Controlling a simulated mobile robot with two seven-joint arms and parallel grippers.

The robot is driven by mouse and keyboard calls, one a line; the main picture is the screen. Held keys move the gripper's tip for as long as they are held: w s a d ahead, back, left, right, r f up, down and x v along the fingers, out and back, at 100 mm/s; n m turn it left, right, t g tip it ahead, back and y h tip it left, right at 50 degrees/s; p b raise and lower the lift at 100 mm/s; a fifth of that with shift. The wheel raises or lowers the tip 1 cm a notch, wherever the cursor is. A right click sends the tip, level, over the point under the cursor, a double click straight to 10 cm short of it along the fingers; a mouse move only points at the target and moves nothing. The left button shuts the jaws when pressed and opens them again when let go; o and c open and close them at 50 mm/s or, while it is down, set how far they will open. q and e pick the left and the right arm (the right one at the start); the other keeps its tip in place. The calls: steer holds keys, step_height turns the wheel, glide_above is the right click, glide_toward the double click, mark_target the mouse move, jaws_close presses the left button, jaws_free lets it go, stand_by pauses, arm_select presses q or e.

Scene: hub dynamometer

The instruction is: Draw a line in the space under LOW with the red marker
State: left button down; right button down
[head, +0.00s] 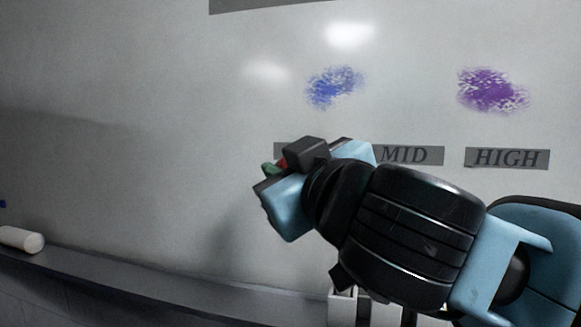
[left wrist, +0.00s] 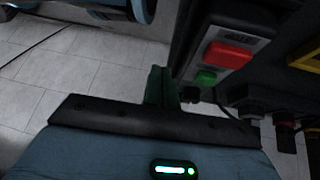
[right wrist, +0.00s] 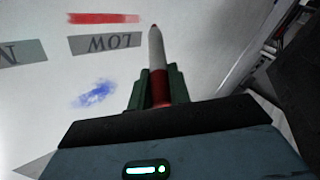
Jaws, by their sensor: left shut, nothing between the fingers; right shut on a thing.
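My right gripper (head: 272,168) is shut on the red marker (right wrist: 156,65), a white barrel with a red band and red tip. In the right wrist view its green fingers (right wrist: 154,88) grip the red band. The LOW label (right wrist: 105,43) appears upside down there. A red streak (right wrist: 103,18) lies on the board just under LOW, as the label reads. The marker tip is beside the streak's end; contact with the board cannot be told. In the head view my right gripper hides most of LOW. My left gripper (left wrist: 162,86) is shut and empty.
The whiteboard (head: 130,150) has MID (head: 405,155) and HIGH (head: 507,158) labels, with blue (head: 335,87) and purple (head: 492,90) scribbles above. A ledge (head: 130,280) runs below, with a white cylinder (head: 21,239) at left. Red (left wrist: 228,54) and green buttons (left wrist: 206,77) are near my left gripper.

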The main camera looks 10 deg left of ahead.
steer(key=s, duration=0.5)
steer(key=shift+s+a, duration=0.1)
steer(key=shift+s, duration=0.1)
steer(key=shift+w, duration=0.1)
stand_by(0.5)
steer(key=w, duration=0.7)
steer(key=shift+w, duration=0.4)
steer(key=shift+s, duration=0.1)
